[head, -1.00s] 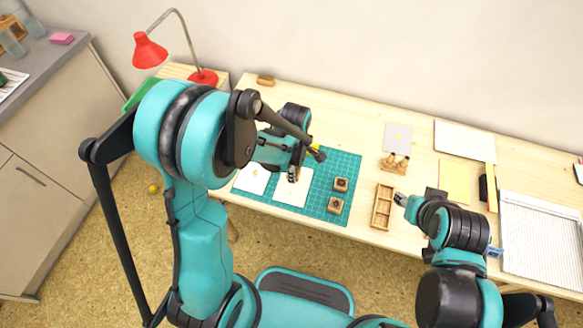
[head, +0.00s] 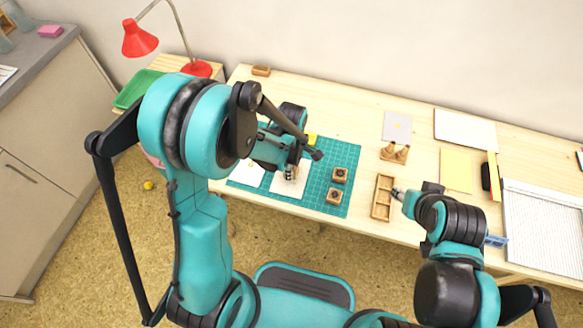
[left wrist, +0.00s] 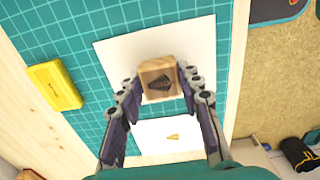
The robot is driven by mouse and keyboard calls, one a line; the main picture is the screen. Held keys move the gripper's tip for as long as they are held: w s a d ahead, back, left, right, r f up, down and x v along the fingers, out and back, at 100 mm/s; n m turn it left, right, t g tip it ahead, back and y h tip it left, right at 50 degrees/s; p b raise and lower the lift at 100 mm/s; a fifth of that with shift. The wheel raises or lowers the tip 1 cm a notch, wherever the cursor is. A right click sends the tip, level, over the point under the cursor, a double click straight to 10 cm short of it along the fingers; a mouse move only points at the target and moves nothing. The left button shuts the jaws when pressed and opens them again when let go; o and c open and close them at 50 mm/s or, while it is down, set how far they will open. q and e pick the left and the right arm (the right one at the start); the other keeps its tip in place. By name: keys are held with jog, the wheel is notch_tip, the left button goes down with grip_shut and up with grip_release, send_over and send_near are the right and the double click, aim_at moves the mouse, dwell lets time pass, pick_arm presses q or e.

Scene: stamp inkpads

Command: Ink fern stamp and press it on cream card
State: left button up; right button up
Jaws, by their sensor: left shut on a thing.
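My left gripper (head: 290,174) is shut on a wooden block stamp (left wrist: 158,80) with a dark fern-like picture on its top. In the left wrist view the stamp sits between both fingertips, over a pale cream card (left wrist: 212,65). I cannot tell whether its underside touches the card. The same card (head: 286,190) shows in the head view, partly hidden by the gripper. Two square wooden blocks (head: 340,175) (head: 334,195) with dark tops sit on the green mat. My right gripper (head: 398,192) is beside the wooden tray; its fingers are too small to judge.
The green cutting mat (head: 350,155) has clear room at its right. A yellow block (left wrist: 55,86) lies near the mat's far edge. The compartmented wooden tray (head: 376,210) stands right of the mat. A red lamp (head: 140,38) and a wooden holder (head: 394,153) stand farther back.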

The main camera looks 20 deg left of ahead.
pick_arm(q)
jog(key=shift+f+b, duration=0.55)
jog(key=shift+b, duration=0.1)
dwell(1.8)
jog(key=shift+r, duration=0.15)
jog(key=shift+r+p, duration=0.45)
jog(key=shift+r+p, duration=2.05)
jog(key=shift+r, duration=0.75)
jog(key=shift+f, duration=0.1)
